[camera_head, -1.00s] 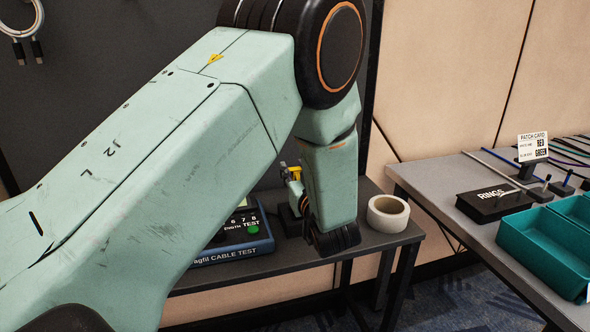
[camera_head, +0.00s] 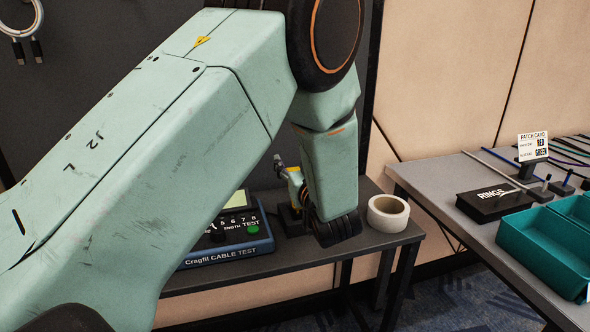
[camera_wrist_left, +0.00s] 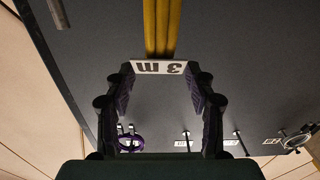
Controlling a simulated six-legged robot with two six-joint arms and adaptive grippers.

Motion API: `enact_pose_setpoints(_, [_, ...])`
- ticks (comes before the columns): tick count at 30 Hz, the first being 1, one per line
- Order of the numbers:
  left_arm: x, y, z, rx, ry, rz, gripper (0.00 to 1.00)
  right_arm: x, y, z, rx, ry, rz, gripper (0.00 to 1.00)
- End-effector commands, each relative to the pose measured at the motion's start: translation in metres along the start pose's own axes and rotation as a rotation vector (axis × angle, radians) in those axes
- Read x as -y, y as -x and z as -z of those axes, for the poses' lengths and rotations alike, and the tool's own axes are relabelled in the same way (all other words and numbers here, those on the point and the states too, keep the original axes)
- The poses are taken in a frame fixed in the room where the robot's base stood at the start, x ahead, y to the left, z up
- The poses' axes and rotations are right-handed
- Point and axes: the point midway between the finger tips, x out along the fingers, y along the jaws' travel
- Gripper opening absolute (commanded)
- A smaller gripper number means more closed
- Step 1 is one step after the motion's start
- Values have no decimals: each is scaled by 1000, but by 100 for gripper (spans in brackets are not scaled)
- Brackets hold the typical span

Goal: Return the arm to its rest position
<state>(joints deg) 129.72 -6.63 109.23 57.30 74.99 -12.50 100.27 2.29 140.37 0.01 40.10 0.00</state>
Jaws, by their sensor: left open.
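My left arm (camera_head: 150,150) reaches across the head view from the lower left, bends at a large black joint at the top, and its link comes down over the bench. My left gripper (camera_wrist_left: 160,88) shows in the left wrist view, open, its two dark fingers spread. Nothing is seen clasped between them. I cannot tell the gap to the label. My right gripper is not in view.
Around the arm's link stand a blue cable tester (camera_head: 228,250), a yellow-and-grey tool (camera_head: 293,187) and a tape roll (camera_head: 388,213) on the bench. A table at right holds a RINGS box (camera_head: 494,200) and a teal tray (camera_head: 541,252). A purple coil (camera_wrist_left: 130,143) hangs on the board.

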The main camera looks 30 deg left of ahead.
Motion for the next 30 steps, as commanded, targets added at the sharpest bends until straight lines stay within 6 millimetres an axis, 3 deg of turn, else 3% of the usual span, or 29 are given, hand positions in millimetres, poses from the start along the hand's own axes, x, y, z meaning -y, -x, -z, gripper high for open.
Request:
enact_pose_setpoints(6, [-2,0,45,-4,4,0,55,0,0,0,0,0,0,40])
enact_pose_setpoints(13, [-3,0,74,-3,2,0,55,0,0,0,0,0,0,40])
enact_pose_setpoints(30, [-3,0,80,-1,0,0,55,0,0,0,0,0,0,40])
